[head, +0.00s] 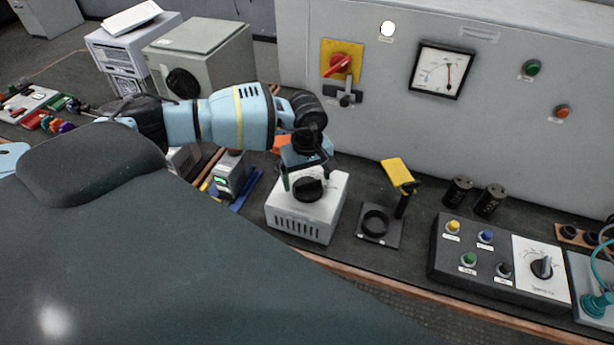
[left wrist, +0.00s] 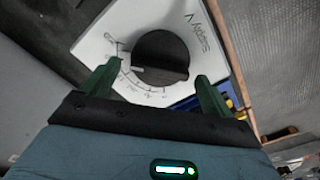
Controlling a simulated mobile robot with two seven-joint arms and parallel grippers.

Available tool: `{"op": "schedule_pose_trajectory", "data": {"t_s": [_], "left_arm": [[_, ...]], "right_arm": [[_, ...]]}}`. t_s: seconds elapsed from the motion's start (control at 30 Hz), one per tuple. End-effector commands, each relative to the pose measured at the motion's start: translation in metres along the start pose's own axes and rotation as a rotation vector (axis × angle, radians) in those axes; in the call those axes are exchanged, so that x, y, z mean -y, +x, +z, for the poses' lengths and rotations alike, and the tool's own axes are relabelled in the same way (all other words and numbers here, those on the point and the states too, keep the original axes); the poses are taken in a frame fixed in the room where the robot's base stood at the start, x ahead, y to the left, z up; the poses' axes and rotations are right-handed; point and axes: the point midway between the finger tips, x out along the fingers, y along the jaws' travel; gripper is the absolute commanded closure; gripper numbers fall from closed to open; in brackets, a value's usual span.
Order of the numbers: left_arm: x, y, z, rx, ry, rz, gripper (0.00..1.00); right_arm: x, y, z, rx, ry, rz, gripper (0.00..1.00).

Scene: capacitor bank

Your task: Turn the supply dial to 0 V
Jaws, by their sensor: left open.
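The supply unit (head: 298,229) is a white vented box on the bench, with a round black supply dial (head: 308,189) on top. In the left wrist view the dial (left wrist: 160,50) sits on a white face marked "Supply V". A pale mark on the knob points left toward the scale; the numbers are too small to read surely. My left gripper (head: 306,178) is just over the dial, pointing down. In the left wrist view its green fingers (left wrist: 157,86) are apart, toward the near side of the knob, with nothing gripped. My right gripper is not in view.
A stand with a yellow top (head: 398,172) is right of the supply unit. A button box (head: 480,262) with another dial (head: 541,268) is farther right. The grey cabinet (head: 450,120) with a meter (head: 440,69) rises behind. A small device (head: 231,177) stands at left.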

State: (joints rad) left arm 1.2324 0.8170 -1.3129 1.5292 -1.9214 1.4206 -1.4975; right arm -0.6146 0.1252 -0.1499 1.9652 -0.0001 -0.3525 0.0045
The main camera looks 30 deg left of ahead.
Motion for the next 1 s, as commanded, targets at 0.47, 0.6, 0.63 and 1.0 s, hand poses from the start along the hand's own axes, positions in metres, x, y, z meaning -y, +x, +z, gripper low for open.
{"op": "schedule_pose_trajectory", "data": {"t_s": [0.47,0.6,0.63,1.0], "left_arm": [[-0.0001,0.0038,0.0002,0.0,0.0,0.001,0.31],[-0.0001,0.0037,0.0002,0.0,0.0,0.0,0.49],[-0.0001,0.0037,0.0002,0.0,0.0,0.0,0.53],[0.0002,0.0031,0.0003,0.0,-0.05,0.0,0.57]], "right_arm": [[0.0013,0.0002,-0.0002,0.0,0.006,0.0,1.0],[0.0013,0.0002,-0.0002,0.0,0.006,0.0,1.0],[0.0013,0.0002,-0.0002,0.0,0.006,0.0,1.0],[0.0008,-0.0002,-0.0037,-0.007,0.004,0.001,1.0]]}}
